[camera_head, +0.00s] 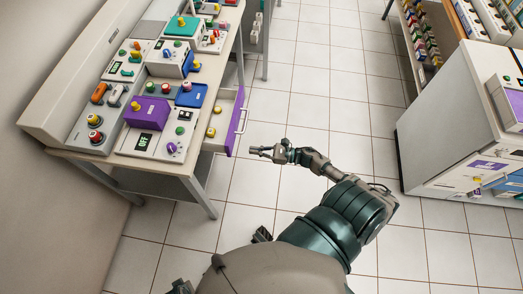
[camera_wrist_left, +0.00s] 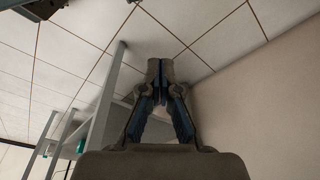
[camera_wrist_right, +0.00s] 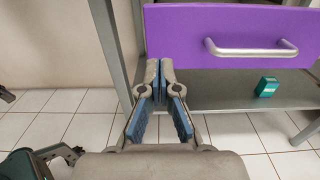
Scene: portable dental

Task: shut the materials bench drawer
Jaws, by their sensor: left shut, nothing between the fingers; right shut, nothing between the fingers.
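The materials bench drawer (camera_head: 235,122) has a purple front with a metal handle and stands pulled out from the right side of the bench (camera_head: 75,155). Its inside shows behind the front. In the right wrist view, the purple front (camera_wrist_right: 185,30) fills the upper right, with its bar handle (camera_wrist_right: 252,50) right of the fingers. My right gripper (camera_head: 254,151) is shut and empty, just outside the near end of the drawer front, with a small gap in the head view. My left gripper (camera_wrist_left: 160,68) is shut and empty, pointing past the bench legs.
The benchtop carries several coloured device boxes, one with a purple block (camera_head: 147,112). A teal box (camera_wrist_right: 266,87) lies on the shelf under the drawer. A bench leg (camera_wrist_right: 110,45) stands left of the fingers. A white cabinet (camera_head: 440,130) stands at the right; tiled floor between is clear.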

